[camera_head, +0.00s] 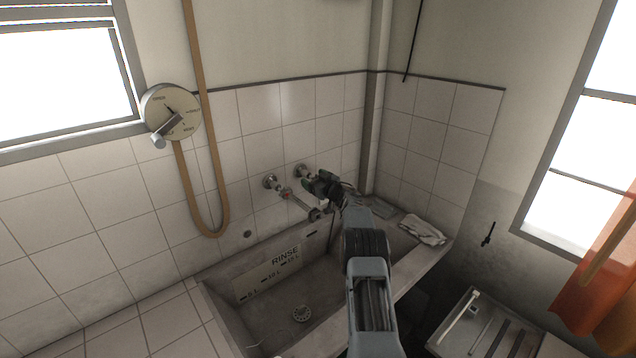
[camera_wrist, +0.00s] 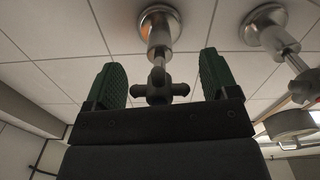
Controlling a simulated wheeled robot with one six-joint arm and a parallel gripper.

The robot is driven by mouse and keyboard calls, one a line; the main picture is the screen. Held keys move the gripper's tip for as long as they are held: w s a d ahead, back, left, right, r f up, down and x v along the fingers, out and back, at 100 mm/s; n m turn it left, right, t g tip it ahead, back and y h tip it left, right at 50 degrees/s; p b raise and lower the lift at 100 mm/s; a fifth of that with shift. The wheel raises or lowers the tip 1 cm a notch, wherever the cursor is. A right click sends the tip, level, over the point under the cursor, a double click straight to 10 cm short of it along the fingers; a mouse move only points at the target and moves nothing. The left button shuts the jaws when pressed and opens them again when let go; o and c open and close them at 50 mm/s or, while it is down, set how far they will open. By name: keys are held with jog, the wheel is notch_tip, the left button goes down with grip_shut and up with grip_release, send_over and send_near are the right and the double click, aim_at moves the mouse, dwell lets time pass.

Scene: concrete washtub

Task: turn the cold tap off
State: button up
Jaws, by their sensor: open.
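Two wall taps stand above the concrete washtub. The left one (camera_head: 270,182) has a red mark near its handle; the right one (camera_head: 300,170), without visible red, appears to be the cold tap. My gripper (camera_head: 322,184) is at the right tap in the head view and hides its handle. In the wrist view my gripper (camera_wrist: 160,82) is open, with green pads on either side of a dark cross handle (camera_wrist: 160,92). Gaps show between handle and pads. Its round wall flange (camera_wrist: 160,24) is behind. The red-marked tap (camera_wrist: 266,26) is beside it.
A spout (camera_head: 317,214) is below the taps. The washtub (camera_head: 215,305) has a sign reading RINSE (camera_head: 268,272) and a drain (camera_head: 301,313). A cloth (camera_head: 422,230) lies on its right edge. A dial (camera_head: 170,112) and hose (camera_head: 217,150) are on the left wall.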

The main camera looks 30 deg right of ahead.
jog(key=s+d+b, duration=0.1)
jog(key=s+b, duration=0.1)
jog(key=s, duration=0.5)
jog(key=shift+d, duration=0.15)
dwell(0.3)
dwell(0.4)
jog(key=s+d+f+m+g+h, duration=0.35)
jog(key=d+f+h, duration=0.2)
jog(key=f, duration=0.25)
jog(key=s+a+f+m+g+h, duration=0.1)
jog(key=s+a+m+g+h, duration=0.15)
jog(key=s+g, duration=0.3)
jog(key=s+a+r+n+g+y, duration=0.1)
jog(key=s+a+r, duration=0.4)
jog(key=s+a, duration=1.1)
jog(key=s+a+r+n+g+y, duration=0.1)
jog(key=s+a+r+g+y, duration=0.2)
jog(key=s+a, duration=1.2)
jog(key=shift+s+a+r+g+y, duration=0.3)
jog(key=shift+s+a+r+g, duration=0.15)
jog(key=shift+r, duration=0.85)
